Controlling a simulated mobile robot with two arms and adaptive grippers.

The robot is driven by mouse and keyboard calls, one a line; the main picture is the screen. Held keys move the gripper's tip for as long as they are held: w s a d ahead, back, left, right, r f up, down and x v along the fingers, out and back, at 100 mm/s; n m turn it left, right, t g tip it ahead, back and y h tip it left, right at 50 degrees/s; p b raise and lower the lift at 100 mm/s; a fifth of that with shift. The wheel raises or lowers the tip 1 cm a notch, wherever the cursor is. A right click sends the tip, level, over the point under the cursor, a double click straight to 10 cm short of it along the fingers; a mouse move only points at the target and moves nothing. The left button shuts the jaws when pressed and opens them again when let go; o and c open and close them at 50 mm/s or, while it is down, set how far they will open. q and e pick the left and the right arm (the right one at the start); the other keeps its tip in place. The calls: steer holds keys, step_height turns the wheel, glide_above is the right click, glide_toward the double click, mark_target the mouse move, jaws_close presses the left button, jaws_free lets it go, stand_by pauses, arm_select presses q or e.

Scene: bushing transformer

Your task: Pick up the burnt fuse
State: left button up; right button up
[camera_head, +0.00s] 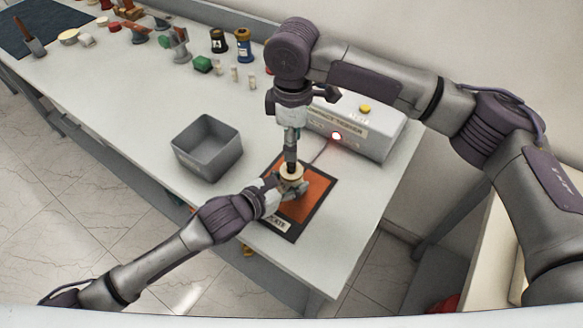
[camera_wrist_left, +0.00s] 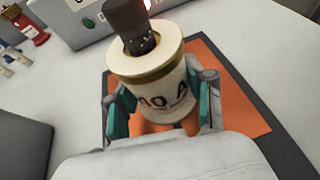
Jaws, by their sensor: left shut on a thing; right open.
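A cream cylindrical fuse (camera_wrist_left: 160,88) with a gold band and black lettering ending in "A" is upright in the left wrist view. My left gripper (camera_head: 282,187) is shut on its sides, with teal finger pads on both sides of it. The fuse (camera_head: 291,172) is over the orange test plate (camera_head: 316,187). No burn mark shows on the fuse.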

mark_target(291, 170)
steer(key=shift+s+a+f, duration=0.1)
steer(key=shift+s+f, duration=0.05)
steer(key=shift+f, duration=1.35)
steer(key=shift+s+f, duration=0.15)
steer(key=shift+f, duration=1.35)
jaws_close()
